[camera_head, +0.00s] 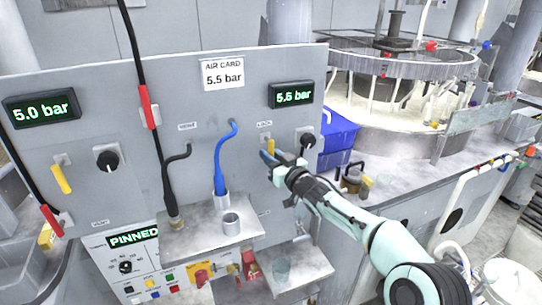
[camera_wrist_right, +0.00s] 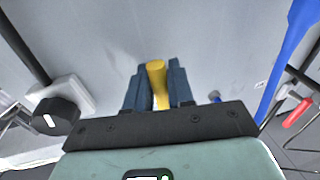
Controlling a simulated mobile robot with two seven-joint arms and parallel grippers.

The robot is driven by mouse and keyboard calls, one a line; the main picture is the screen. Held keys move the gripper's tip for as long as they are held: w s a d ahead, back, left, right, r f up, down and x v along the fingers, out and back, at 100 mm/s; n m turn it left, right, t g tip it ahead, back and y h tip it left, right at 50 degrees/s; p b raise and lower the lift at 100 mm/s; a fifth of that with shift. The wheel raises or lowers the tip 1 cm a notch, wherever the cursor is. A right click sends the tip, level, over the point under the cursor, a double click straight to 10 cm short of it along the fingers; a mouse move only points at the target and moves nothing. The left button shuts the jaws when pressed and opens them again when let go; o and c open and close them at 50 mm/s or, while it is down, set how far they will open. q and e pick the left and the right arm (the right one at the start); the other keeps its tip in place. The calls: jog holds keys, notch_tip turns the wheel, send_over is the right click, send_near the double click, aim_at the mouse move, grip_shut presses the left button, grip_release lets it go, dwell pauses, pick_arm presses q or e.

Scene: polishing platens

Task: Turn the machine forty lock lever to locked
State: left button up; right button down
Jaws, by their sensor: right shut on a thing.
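A yellow lever (camera_head: 270,145) sits on the grey panel, below and left of the 5.6 bar display, with a small label above it. My right gripper (camera_head: 268,156) is at this lever and hides most of it in the head view. In the right wrist view, the yellow lever (camera_wrist_right: 156,72) stands between the two blue fingers of my right gripper (camera_wrist_right: 155,88), which are shut on it. Whether the lever is locked cannot be read. My left gripper is not in view.
A black knob (camera_head: 307,141) is just right of the gripped lever. A blue hose (camera_head: 220,165) and a black hose (camera_head: 168,185) hang to its left above a metal shelf (camera_head: 190,240). Another yellow lever (camera_head: 62,178) is at far left. A blue bin (camera_head: 340,130) stands right of the panel.

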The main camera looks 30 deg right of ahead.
jog(key=c, duration=1.1)
grip_release()
jog(key=shift+s, duration=0.1)
jog(key=shift+s+d+f, duration=0.1)
jog(key=shift+s, duration=0.25)
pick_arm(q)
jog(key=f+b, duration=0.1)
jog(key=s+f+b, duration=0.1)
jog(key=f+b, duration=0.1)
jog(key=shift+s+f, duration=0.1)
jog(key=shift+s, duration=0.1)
pick_arm(e)
jog(key=s+d, duration=0.1)
jog(key=s, duration=1.1)
jog(key=shift+s+d+f, duration=0.15)
jog(key=shift+d+f, duration=0.2)
